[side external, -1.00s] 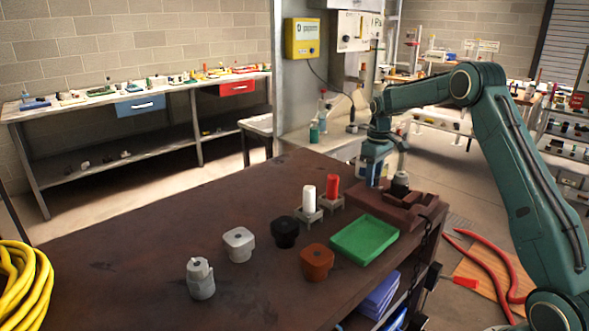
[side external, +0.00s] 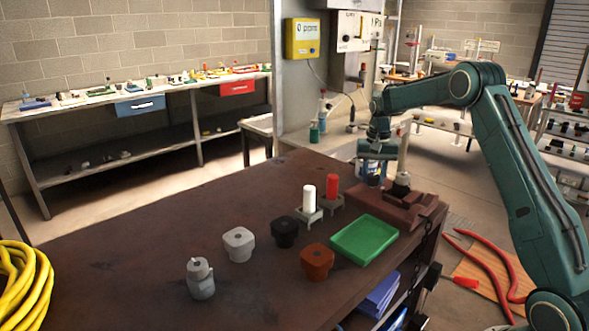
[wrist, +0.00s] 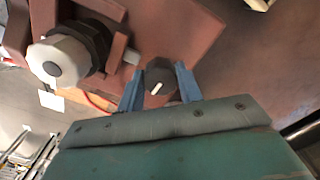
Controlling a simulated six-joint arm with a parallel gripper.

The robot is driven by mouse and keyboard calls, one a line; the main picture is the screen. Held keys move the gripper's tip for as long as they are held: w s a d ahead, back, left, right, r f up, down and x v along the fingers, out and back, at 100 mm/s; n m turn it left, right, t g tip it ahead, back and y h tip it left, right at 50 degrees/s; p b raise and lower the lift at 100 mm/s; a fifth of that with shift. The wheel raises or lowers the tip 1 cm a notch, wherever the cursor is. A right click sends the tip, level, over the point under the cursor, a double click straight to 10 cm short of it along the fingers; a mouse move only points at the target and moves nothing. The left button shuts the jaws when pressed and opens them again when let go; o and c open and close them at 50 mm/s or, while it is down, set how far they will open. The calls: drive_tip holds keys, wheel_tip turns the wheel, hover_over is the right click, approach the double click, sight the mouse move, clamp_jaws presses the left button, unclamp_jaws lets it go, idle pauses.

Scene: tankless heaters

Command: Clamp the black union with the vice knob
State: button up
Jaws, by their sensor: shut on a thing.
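The brown vice (side external: 420,212) sits at the far right corner of the bench and also fills the top of the wrist view (wrist: 190,30). The black union (side external: 401,184) stands upright between its jaws. In the wrist view the union (wrist: 97,40) shows as a dark ring around a white fitting (wrist: 62,58), which rises above it. The vice knob (wrist: 158,84), black with a white mark, is at the vice's end. My gripper (wrist: 160,92) is shut on the knob, one blue finger on each side. In the side view my gripper (side external: 372,172) is beside the vice, partly hidden.
A green tray (side external: 365,239), red and white cylinders on stands, and black, orange, light grey and grey fittings are in front of the vice.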

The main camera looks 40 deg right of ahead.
sight(373, 176)
drive_tip(key=shift+m, duration=1.2)
drive_tip(key=o, duration=1)
drive_tip(key=shift+r, duration=0.15)
wheel_tip(373, 176, up, 14)
drive_tip(key=shift+f, duration=0.2)
drive_tip(key=shift+a, duration=0.1)
